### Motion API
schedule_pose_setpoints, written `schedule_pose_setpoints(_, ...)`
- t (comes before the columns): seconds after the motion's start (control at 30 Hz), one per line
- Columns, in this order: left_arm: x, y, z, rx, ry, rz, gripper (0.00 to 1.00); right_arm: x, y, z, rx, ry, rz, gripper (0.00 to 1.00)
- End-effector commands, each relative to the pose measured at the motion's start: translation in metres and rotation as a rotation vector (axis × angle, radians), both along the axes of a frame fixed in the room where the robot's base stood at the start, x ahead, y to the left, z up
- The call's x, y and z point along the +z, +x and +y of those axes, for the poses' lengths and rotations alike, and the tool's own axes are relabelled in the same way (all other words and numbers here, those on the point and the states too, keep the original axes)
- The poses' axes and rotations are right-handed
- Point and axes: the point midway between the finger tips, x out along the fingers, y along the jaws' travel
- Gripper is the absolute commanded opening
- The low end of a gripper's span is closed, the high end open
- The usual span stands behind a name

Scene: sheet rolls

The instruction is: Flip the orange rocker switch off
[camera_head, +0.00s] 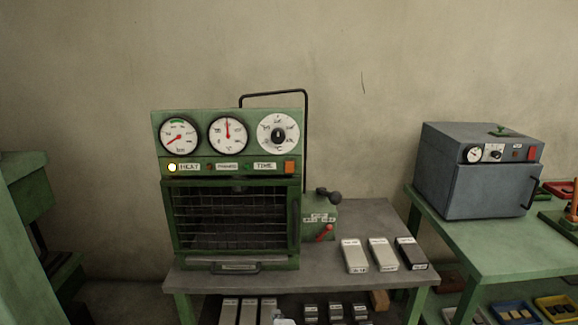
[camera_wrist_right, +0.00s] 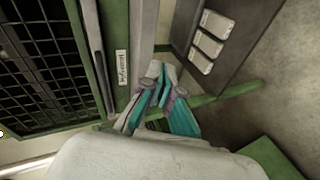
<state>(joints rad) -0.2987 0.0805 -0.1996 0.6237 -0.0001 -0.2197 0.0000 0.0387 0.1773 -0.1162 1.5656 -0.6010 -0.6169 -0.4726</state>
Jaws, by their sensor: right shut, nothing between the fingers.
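The orange rocker switch (camera_head: 290,167) sits at the right end of the label row on the green machine's front panel (camera_head: 230,168), right of the TIME label. Its exact tilt is too small to tell. A white lamp (camera_head: 172,168) glows beside the HEAT label. My right gripper (camera_wrist_right: 161,80) shows in the right wrist view with teal fingers, shut and empty, below and apart from the switch. Only a small pale piece of it (camera_head: 285,321) shows at the bottom edge of the head view. The switch is not seen in the wrist view. My left gripper is not in view.
A green box with a red lever (camera_head: 325,233) and a black knob (camera_head: 335,197) juts from the machine's right side. Three blocks (camera_head: 382,254) lie on the table (camera_head: 375,212).

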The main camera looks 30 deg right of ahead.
Motion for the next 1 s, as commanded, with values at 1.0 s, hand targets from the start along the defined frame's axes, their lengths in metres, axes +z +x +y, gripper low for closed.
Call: schedule_pose_setpoints(1.0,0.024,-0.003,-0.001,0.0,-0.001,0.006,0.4,0.343,0.008,-0.05,-0.172,-0.465,-0.445,0.0)
